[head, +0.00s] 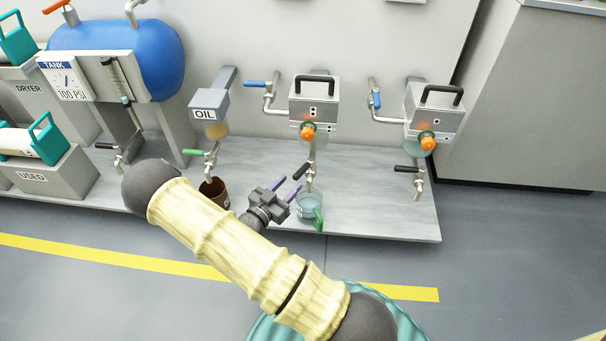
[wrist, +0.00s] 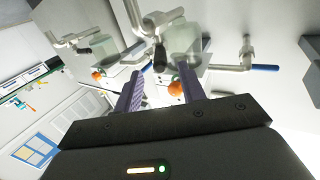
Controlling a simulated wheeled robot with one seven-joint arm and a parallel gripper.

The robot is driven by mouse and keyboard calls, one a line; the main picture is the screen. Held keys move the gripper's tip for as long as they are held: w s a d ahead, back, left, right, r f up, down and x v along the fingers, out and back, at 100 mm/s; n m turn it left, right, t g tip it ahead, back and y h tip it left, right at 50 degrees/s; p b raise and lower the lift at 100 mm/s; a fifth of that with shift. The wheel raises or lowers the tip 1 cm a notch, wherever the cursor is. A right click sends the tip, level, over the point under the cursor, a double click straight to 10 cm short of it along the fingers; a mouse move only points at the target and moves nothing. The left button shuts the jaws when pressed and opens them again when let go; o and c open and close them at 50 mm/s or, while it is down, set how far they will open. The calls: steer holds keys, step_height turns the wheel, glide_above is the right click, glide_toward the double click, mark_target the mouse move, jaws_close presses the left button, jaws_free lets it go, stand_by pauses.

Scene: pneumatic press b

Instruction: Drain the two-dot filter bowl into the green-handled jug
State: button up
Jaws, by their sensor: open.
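The middle filter unit (head: 314,96) and the right filter unit (head: 434,109) hang on the wall, each with an orange knob low on its front. A clear jug (head: 308,205) with a green handle (head: 319,219) stands on the grey shelf below the middle unit's drain. My gripper (head: 294,186) is open and empty, its purple fingers just left of that drain and near the jug's rim. In the wrist view, my gripper (wrist: 162,88) points toward a bowl (wrist: 184,42) and a black drain lever (wrist: 160,58).
A brown cup (head: 214,190) stands left of my gripper under the oil unit (head: 209,104). Blue-handled valves (head: 376,100) sit on the supply pipes. A black drain lever (head: 406,169) is under the right unit. The grey shelf (head: 385,215) is clear right of the jug.

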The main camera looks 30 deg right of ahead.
mark_target(301, 172)
steer(key=b+x, duration=0.3)
steer(key=x, duration=0.4)
steer(key=shift+f, duration=0.1)
steer(key=shift+w+d, duration=0.3)
steer(key=shift+d, duration=0.2)
steer(key=shift+c, duration=0.2)
jaws_close()
